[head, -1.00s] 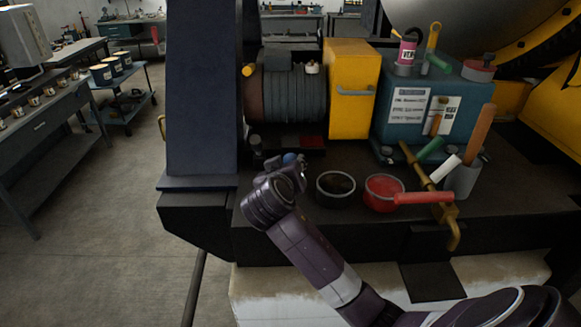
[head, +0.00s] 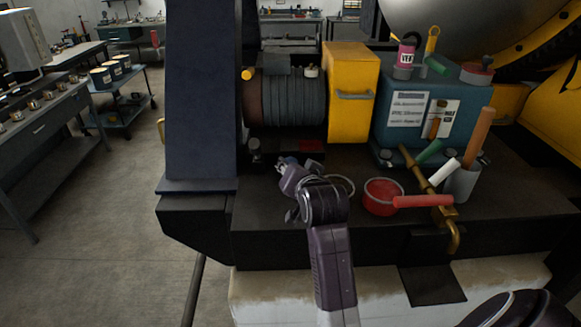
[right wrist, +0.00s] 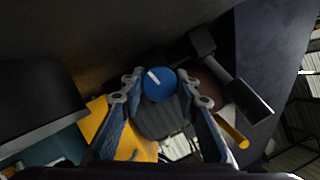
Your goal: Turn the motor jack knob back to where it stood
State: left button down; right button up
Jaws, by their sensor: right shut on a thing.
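The motor jack knob (right wrist: 160,84) is a round blue knob with a white pointer line, seen in the right wrist view. The line points toward the upper left there. My right gripper (right wrist: 160,88) has one fingertip on each side of the knob and is shut on it. In the head view my right gripper (head: 286,163) is low in front of the ribbed motor (head: 290,97), and its wrist hides the knob. My left gripper is in neither view.
A dark blue column (head: 203,95) stands left of the motor, a yellow box (head: 350,95) right of it. On the dark deck, a bowl (head: 345,182) is partly behind my wrist. A red pan (head: 380,198), a brass lever (head: 425,178) and a grey tool cup (head: 462,183) stand farther right.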

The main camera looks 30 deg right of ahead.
jog(key=shift+m+t+y, duration=0.4)
jog(key=shift+m, duration=0.4)
jog(key=o, duration=1.2)
jog(key=shift+c, duration=0.2)
notch_tip(320, 180, up, 10)
jog(key=shift+a+f, duration=0.1)
jog(key=shift+d, duration=0.2)
